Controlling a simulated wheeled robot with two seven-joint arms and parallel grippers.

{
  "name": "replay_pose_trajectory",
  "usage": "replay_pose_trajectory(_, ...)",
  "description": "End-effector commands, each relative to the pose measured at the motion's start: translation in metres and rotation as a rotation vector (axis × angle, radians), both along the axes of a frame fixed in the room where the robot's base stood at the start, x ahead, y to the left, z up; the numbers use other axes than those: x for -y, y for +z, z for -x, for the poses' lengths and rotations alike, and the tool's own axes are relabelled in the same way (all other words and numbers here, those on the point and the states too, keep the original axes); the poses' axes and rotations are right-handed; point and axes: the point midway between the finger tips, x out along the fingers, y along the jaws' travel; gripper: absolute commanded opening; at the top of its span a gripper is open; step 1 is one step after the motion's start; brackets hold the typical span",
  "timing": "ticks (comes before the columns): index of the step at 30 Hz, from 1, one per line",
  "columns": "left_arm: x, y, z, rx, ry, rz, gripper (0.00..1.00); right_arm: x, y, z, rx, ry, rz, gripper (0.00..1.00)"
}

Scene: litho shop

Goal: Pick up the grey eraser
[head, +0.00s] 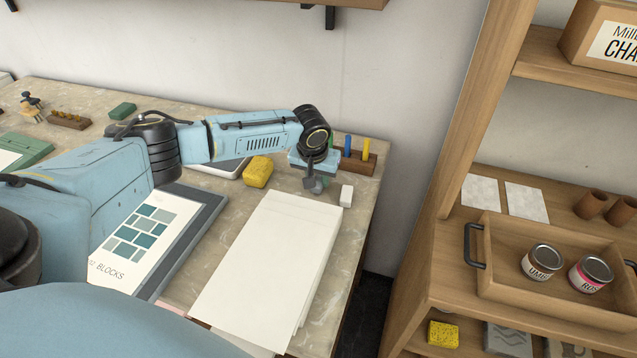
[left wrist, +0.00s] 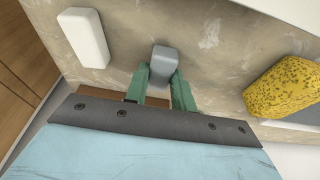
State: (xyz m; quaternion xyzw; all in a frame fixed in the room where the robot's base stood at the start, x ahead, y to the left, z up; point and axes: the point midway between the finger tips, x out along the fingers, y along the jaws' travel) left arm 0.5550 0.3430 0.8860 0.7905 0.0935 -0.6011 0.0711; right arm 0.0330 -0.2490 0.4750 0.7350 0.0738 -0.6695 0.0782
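The grey eraser (left wrist: 164,60) is a small block between the fingertips of my left gripper (left wrist: 163,80) in the left wrist view. The green fingers sit against its two sides, with its far end sticking out past the tips. In the head view my left gripper (head: 316,178) points down close over the table's right end, with the grey eraser (head: 315,187) at its tips, partly hidden. I cannot tell whether the eraser is clear of the table. My right gripper is not in view.
A white block (head: 347,196) stands just right of the gripper, and a yellow sponge (head: 257,171) lies to its left. A wooden rack with coloured sticks (head: 358,160) is behind. White paper sheets (head: 265,265) lie in front. A shelf unit (head: 455,270) stands right.

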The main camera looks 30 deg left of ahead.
Motion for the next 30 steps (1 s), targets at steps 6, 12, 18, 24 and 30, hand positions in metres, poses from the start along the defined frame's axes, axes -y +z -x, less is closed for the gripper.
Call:
replay_pose_trajectory(6, 0.0, 0.0, 0.0, 0.0, 0.0, 0.0, 0.0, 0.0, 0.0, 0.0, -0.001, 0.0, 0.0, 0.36)
replay_pose_trajectory(12, 0.0, 0.003, 0.0, 0.001, 0.0, 0.0, 0.0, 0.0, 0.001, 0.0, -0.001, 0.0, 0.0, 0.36)
replay_pose_trajectory(18, 0.0, 0.035, -0.001, 0.003, 0.0, 0.001, 0.0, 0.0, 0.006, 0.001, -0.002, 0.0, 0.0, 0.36)
replay_pose_trajectory(24, 0.0, 0.075, -0.001, 0.003, 0.0, 0.001, 0.0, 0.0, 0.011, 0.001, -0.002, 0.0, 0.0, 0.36)
replay_pose_trajectory(30, 0.0, 0.097, 0.0, 0.0, 0.001, 0.0, 0.0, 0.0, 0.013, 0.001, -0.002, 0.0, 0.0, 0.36)
